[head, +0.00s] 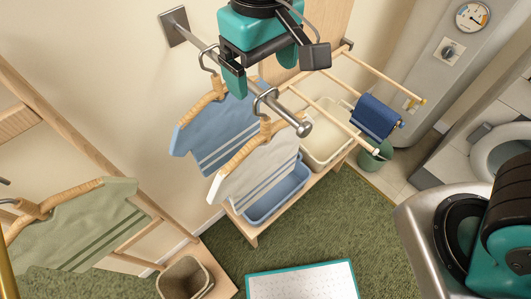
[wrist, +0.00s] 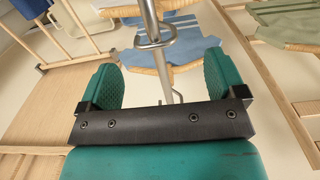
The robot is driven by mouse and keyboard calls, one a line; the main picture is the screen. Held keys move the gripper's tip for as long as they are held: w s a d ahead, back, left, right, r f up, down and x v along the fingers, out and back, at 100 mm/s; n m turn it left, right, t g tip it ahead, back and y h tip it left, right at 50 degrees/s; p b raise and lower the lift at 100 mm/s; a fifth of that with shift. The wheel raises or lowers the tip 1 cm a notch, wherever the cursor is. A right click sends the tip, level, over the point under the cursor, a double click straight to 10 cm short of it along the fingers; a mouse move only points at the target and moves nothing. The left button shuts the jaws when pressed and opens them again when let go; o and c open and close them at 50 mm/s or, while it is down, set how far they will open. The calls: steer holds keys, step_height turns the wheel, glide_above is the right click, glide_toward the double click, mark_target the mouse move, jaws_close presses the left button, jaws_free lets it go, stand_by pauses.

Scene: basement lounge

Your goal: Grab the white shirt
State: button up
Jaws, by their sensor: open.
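The white shirt (head: 262,165) has grey stripes and hangs on a wooden hanger near the free end of a metal rail (head: 291,115). Its metal hook loops over the rail. A blue striped shirt (head: 215,128) hangs beside it, closer to the wall. My gripper (head: 262,74) is open and empty, above the rail and the hangers. In the wrist view, the rail runs between the spread green fingers of my gripper (wrist: 155,82), with a hook loop (wrist: 156,39) beyond them. The blue shirt (wrist: 190,36) shows there too; the white shirt is mostly out of that view.
A green shirt (head: 85,222) hangs at the left by a wooden ladder frame. A wooden rack with a dark blue towel (head: 376,117) is at the right. Below are a blue bin (head: 277,199), a cream bin (head: 331,157) and a beige basket (head: 187,278).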

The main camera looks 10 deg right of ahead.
mark_target(266, 91)
steer(key=shift+w+d+f+p, duration=0.15)
steer(key=shift+f+p, duration=0.5)
steer(key=shift+f, duration=0.9)
steer(key=shift+d+f+p, duration=0.1)
steer(key=shift+f+p, duration=0.5)
steer(key=shift+f, duration=0.9)
steer(key=c, duration=1.3)
steer(key=shift+c, duration=0.6)
steer(key=shift+r, duration=0.25)
